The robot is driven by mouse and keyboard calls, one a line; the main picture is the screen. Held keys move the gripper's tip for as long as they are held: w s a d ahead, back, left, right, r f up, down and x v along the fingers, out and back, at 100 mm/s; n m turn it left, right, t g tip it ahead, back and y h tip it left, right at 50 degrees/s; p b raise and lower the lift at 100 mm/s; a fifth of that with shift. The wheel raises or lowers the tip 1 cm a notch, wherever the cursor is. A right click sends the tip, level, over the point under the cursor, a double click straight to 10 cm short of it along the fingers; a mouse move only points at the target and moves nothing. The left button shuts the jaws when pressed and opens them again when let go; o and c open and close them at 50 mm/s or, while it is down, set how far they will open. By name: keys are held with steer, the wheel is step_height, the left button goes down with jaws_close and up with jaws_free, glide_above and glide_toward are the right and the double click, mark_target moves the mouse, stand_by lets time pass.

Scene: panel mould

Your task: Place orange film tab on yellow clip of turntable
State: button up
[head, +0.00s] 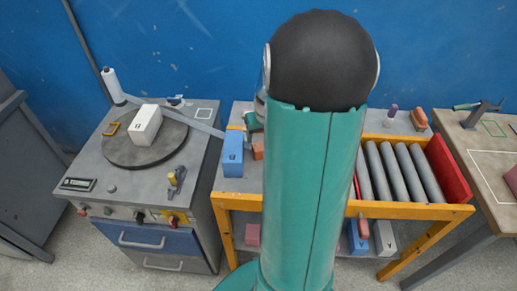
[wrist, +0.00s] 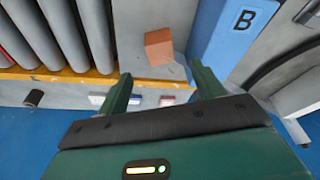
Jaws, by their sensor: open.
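An orange block (wrist: 158,47), which looks like the orange film tab, rests on the grey cart top in the wrist view. It also shows in the head view (head: 258,151), just left of my arm. A pale strip lies beside it. My gripper (wrist: 163,86) is open and empty; its green fingertips point toward the block, which appears beyond and between them. In the head view my arm hides most of the gripper. The round grey turntable (head: 118,155) is on the left machine.
A white box (head: 146,124) stands on the turntable. A pale film strip (head: 185,122) runs right from an upright roll (head: 113,86). A blue box marked B (wrist: 228,30) stands close right of the block. Several grey rolls (wrist: 62,32) lie left.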

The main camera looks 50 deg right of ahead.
mark_target(260, 147)
steer(key=x, duration=0.5)
steer(key=shift+s+f, duration=0.15)
steer(key=x, duration=0.4)
steer(key=shift+w+f, duration=0.15)
steer(key=shift+w, duration=0.05)
steer(key=shift+c, duration=0.2)
steer(key=c, duration=1.1)
steer(key=shift+c, duration=0.2)
